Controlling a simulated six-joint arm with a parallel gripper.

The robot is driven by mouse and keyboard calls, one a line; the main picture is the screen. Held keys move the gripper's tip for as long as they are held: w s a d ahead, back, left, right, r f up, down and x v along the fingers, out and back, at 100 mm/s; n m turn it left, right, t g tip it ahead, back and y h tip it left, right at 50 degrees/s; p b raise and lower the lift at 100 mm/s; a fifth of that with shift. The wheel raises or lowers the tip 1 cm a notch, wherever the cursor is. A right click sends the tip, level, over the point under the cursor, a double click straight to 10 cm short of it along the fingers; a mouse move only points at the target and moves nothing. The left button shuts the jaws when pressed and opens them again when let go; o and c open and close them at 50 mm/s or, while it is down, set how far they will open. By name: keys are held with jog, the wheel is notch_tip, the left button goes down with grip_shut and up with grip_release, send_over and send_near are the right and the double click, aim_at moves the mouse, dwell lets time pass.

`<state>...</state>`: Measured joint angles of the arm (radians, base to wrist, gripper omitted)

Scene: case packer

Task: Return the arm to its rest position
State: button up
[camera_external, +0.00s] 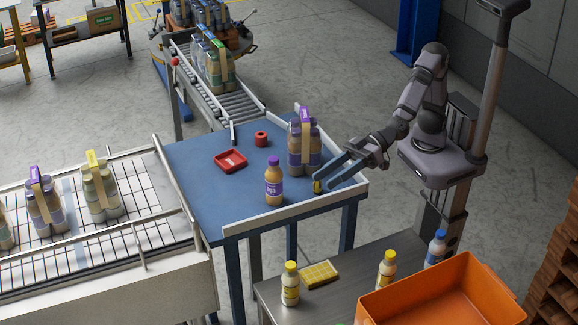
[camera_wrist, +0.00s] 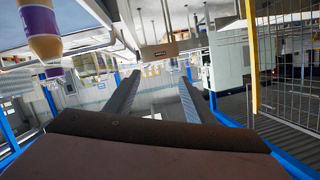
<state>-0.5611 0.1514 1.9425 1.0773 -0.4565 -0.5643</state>
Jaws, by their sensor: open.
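My gripper (camera_external: 334,175) is low over the right side of the blue table (camera_external: 200,160), reaching in from my arm at the right. Its two long fingers are apart with nothing between them. In the wrist view the open fingers (camera_wrist: 155,95) also show empty. A purple-labelled bottle pack with a handle (camera_external: 304,145) stands just left of and behind the fingers. A single purple-labelled bottle (camera_external: 273,182) stands upright farther left. A purple-labelled bottle also shows at the upper left of the wrist view (camera_wrist: 42,25). A small dark and yellow item (camera_external: 317,186) is beside the fingertips, partly hidden.
A red tray (camera_external: 230,161) and red roll (camera_external: 261,139) lie on the table. White rails (camera_external: 295,208) edge it. A roller conveyor (camera_external: 235,103) joins behind, and a wire conveyor (camera_external: 145,228) with packs at left. In front are an orange bin (camera_external: 440,295) and loose bottles (camera_external: 387,268).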

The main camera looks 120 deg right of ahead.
jog(key=s+d+f+n+g+y+p, duration=0.1)
jog(key=s+f+g, duration=0.4)
jog(key=s+f, duration=0.5)
jog(key=s+d+f+n+g+y+p, duration=0.15)
jog(key=s+f+g, duration=0.25)
jog(key=s+f, duration=0.55)
jog(key=s+d+f+g+h+b, duration=0.2)
jog(key=s+d+f, duration=0.3)
jog(key=d, duration=0.5)
jog(key=s+d+f+g+h+b, duration=0.2)
jog(key=s+d+f+g+b, duration=0.1)
jog(key=s+d, duration=0.5)
jog(key=shift+d+f+g+b, duration=0.4)
jog(key=shift+d+f+b, duration=0.5)
jog(key=shift+d, duration=0.25)
